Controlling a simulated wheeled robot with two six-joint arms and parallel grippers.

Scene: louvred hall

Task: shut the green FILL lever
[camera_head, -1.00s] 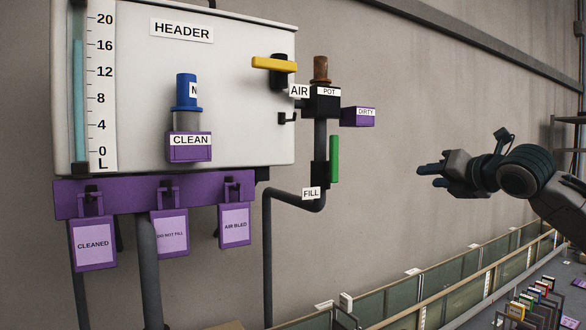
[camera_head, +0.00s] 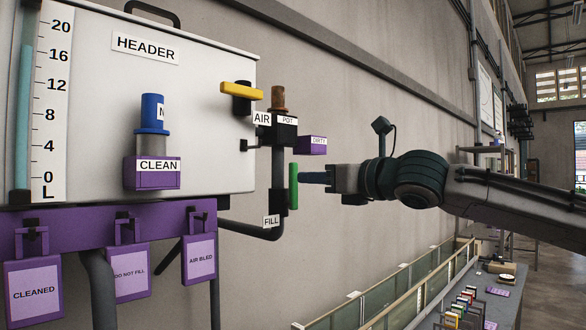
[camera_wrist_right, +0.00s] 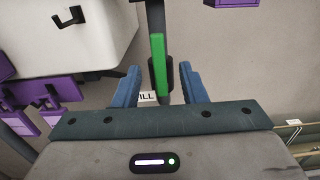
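The green FILL lever (camera_head: 293,186) stands upright along the dark pipe, just above the FILL label (camera_head: 271,221). It also shows upright in the right wrist view (camera_wrist_right: 158,62), between and beyond the two blue fingers. My right gripper (camera_head: 304,178) points left at the lever in the head view, its fingertips very close to it. In the right wrist view the right gripper (camera_wrist_right: 162,80) is open, one finger on each side of the lever's line. Whether a finger touches the lever cannot be told. My left gripper is not in view.
The yellow AIR lever (camera_head: 242,90) lies across above, left of the brown-topped pot (camera_head: 278,98). A purple DIRTY holder (camera_head: 311,145) juts out above the green lever. The white header tank (camera_head: 200,60) is at left. Bare wall lies behind.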

